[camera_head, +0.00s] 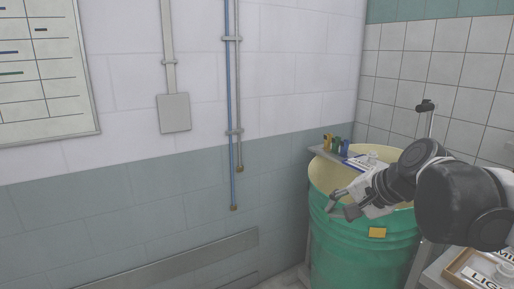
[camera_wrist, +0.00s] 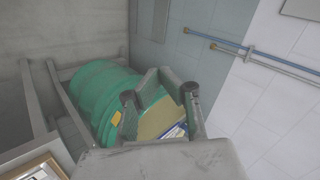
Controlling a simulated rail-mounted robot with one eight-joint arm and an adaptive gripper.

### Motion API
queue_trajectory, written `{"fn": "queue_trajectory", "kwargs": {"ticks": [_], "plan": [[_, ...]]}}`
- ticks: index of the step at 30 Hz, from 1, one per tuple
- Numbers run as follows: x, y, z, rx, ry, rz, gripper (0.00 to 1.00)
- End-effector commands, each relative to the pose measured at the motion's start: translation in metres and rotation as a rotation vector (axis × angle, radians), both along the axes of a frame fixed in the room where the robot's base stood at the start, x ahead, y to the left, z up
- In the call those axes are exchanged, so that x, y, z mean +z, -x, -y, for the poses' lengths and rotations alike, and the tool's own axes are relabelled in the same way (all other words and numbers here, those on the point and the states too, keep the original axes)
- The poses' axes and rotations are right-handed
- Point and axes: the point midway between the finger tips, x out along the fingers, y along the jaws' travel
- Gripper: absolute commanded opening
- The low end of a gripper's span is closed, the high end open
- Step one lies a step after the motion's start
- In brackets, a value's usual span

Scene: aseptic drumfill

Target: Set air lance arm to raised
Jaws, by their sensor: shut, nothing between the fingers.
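No other part is clearly the lance arm.
The green drum (camera_head: 360,250) has a cream inside and a yellow tag (camera_head: 377,232). A shelf (camera_head: 322,153) with small coloured items and a labelled sign is behind it. A wooden tray (camera_head: 470,270) is at lower right. Wall pipes (camera_head: 229,100) run at left.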

Motion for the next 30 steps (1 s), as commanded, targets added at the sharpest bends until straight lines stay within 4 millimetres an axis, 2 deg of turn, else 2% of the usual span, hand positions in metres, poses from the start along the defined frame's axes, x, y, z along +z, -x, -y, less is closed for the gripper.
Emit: {"fn": "queue_trajectory", "kwargs": {"ticks": [1,3,9,15,21,30], "plan": [[-0.007,0.018,-0.004,0.036,0.063,0.007,0.00],[-0.017,0.040,-0.004,0.087,0.162,0.018,0.00],[-0.047,0.099,0.001,0.241,0.439,0.052,0.00],[-0.074,0.143,0.012,0.383,0.682,0.082,0.00],[-0.087,0.163,0.020,0.459,0.808,0.095,0.00],[-0.089,0.165,0.022,0.471,0.829,0.097,0.00]]}}
